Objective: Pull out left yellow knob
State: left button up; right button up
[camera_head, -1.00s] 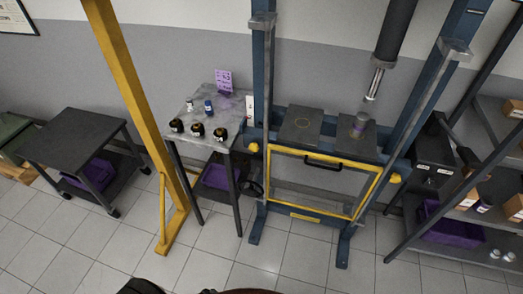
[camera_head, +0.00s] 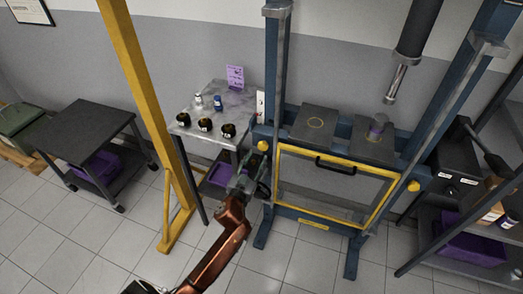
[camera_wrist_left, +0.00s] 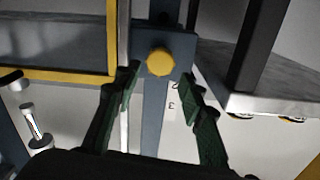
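The left yellow knob (camera_head: 262,146) sits on the blue press frame, at the upper left of the yellow-edged guard (camera_head: 300,210). In the left wrist view the knob (camera_wrist_left: 160,62) shows face-on, as a rounded polygon on a blue plate. My left gripper (camera_head: 255,168) is just below and in front of the knob in the head view. In the wrist view its two dark green fingers (camera_wrist_left: 160,88) are spread apart with nothing between them, and the knob appears beyond the tips. A second yellow knob (camera_head: 413,186) is at the guard's right. My right gripper is out of view.
A small metal-topped table (camera_head: 245,97) with black-capped jars and a purple sign stands close left of the knob. A yellow post (camera_head: 140,90) stands left of my arm. A shelf unit (camera_head: 425,262) is at the right.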

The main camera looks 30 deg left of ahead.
aim_at(262, 148)
pick_arm(q)
jog(key=b+x, duration=0.1)
jog(key=x, duration=0.5)
jog(key=shift+a+f, duration=0.1)
grip_shut()
dwell(0.3)
